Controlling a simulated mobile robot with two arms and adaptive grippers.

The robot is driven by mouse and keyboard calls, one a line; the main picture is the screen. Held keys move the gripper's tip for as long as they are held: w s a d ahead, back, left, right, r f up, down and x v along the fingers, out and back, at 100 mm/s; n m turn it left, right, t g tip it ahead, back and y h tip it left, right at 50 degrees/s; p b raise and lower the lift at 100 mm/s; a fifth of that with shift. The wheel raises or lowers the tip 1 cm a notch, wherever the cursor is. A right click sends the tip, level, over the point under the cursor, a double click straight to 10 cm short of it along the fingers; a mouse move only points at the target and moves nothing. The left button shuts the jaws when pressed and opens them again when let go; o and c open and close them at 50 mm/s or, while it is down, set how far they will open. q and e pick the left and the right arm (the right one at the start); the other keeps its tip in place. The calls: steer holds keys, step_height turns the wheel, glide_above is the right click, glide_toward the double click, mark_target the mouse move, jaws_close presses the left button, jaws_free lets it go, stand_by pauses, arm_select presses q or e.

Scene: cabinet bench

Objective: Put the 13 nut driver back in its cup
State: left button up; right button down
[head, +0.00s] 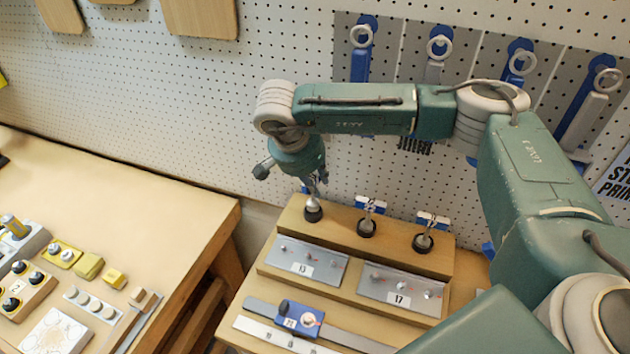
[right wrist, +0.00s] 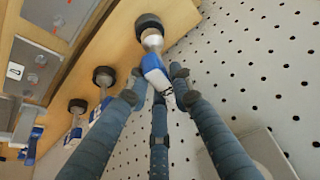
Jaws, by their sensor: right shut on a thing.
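My right gripper (head: 316,182) points down over the leftmost of the black cups on the wooden block. It is shut on a nut driver with a blue handle (right wrist: 153,71), a white tag area and a silver lower part (head: 312,202). The fingers close around the handle. The silver end reaches the mouth of the left black cup (right wrist: 148,22); how deep it sits I cannot tell. The fingers hide most of the handle in the head view, and I cannot read its number. My left gripper is not in view.
Two more blue-handled drivers stand in the middle cup (head: 367,229) and right cup (head: 423,242). Plates marked 13 (head: 303,268) and 17 (head: 400,298) lie in front. A pegboard (head: 220,110) rises close behind. A bench (head: 130,200) with small blocks is at left.

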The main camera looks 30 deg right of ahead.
steer(key=shift+f+b, duration=1.1)
steer(key=shift+f, duration=0.3)
steer(key=c, duration=1.5)
jaws_free()
steer(key=shift+o, duration=0.2)
steer(key=v, duration=1.2)
steer(key=shift+s+a, duration=0.1)
steer(key=shift+s, duration=0.05)
